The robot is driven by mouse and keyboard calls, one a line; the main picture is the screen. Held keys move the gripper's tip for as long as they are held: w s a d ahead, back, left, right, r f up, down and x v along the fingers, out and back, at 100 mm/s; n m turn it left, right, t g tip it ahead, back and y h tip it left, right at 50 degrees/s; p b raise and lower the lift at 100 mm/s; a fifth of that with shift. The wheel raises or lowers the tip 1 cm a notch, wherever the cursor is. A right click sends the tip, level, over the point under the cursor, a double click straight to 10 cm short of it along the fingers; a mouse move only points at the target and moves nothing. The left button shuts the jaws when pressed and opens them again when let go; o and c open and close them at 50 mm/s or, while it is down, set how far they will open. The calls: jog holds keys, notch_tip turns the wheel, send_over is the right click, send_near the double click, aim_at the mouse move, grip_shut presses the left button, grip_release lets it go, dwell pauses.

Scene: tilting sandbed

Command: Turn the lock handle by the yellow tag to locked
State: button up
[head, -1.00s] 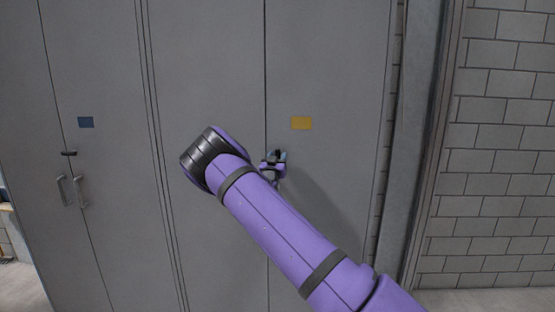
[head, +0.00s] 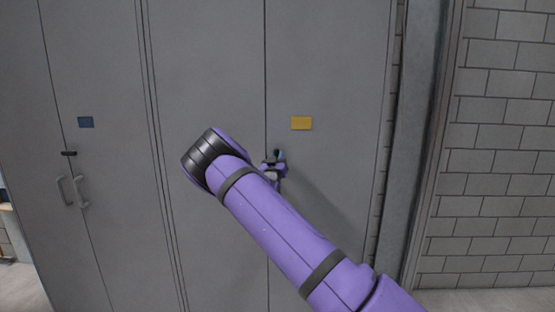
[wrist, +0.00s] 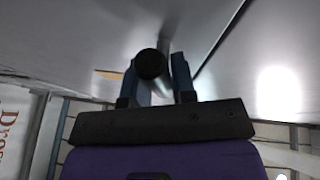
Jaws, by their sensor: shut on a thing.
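The yellow tag (head: 301,123) is on the right door of the grey cabinet, near the seam between its two doors. My gripper (head: 278,157) is at that seam, below and left of the tag, partly hidden behind my purple arm. In the wrist view, its two blue fingers stand on either side of the dark, round-ended lock handle (wrist: 151,64) and are shut on it. The handle points toward the wrist camera, so its angle on the door is hard to tell. In the head view my gripper covers most of it.
On the left, another cabinet door pair carries a blue tag (head: 86,122), a small dark lock handle (head: 69,153) and two pull handles (head: 73,191). A grey block wall (head: 500,150) is on the right. The door fronts around my gripper are flat and clear.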

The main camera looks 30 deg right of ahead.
jog(key=n+t+y, duration=0.1)
jog(key=n, duration=0.2)
jog(key=n+t+y, duration=0.1)
jog(key=n+y, duration=0.1)
jog(key=n, duration=0.1)
jog(key=shift+f+n+t, duration=0.1)
jog(key=shift+n+t, duration=0.2)
jog(key=shift+n, duration=0.1)
jog(key=n+y, duration=0.1)
jog(key=n, duration=0.2)
jog(key=n+t+y, duration=0.1)
jog(key=n+y, duration=0.1)
jog(key=shift+n, duration=0.4)
jog(key=n+y, duration=0.3)
jog(key=n, duration=0.3)
jog(key=shift+a+n+g+y, duration=0.1)
jog(key=shift+n+g+y, duration=0.1)
jog(key=shift+n+y, duration=0.7)
jog(key=shift+n+g+y, duration=0.2)
jog(key=shift+n+y, duration=0.1)
jog(key=shift+n, duration=1.1)
jog(key=o, duration=0.9)
jog(key=shift+f, duration=0.1)
jog(key=v, duration=1)
jog(key=shift+s, duration=0.4)
